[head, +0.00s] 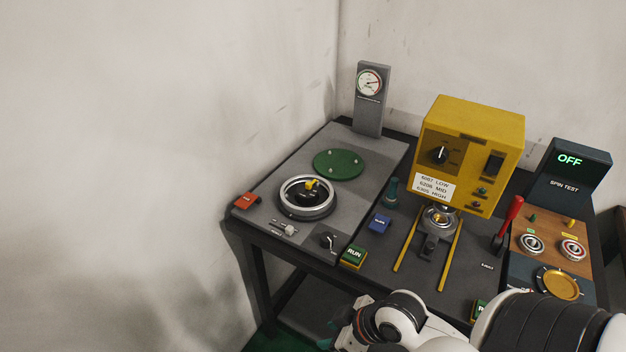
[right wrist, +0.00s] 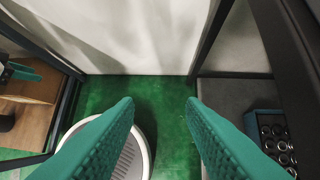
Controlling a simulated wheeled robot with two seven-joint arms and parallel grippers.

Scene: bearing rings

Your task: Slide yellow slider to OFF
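No part clearly marked as a yellow slider shows in the head view. A small slide-like fitting with a pale block (head: 287,229) lies on the grey plate at the bench's front left. The yellow machine box (head: 470,150) carries a dark dial, a dark switch (head: 493,165) and small buttons. Any OFF marking by these parts is too small to read. My right gripper's two teal fingers are apart and empty in the right wrist view (right wrist: 161,103), above green floor. In the head view my right arm is low in front of the bench, touching no control. My left gripper is out of view.
A ring fixture with a yellow-topped hub (head: 306,196), a green disc (head: 339,164) and a gauge post (head: 369,98) stand on the left. A red lever (head: 508,223) and a spin-test display (head: 568,172) reading OFF are on the right. Walls close in behind and left.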

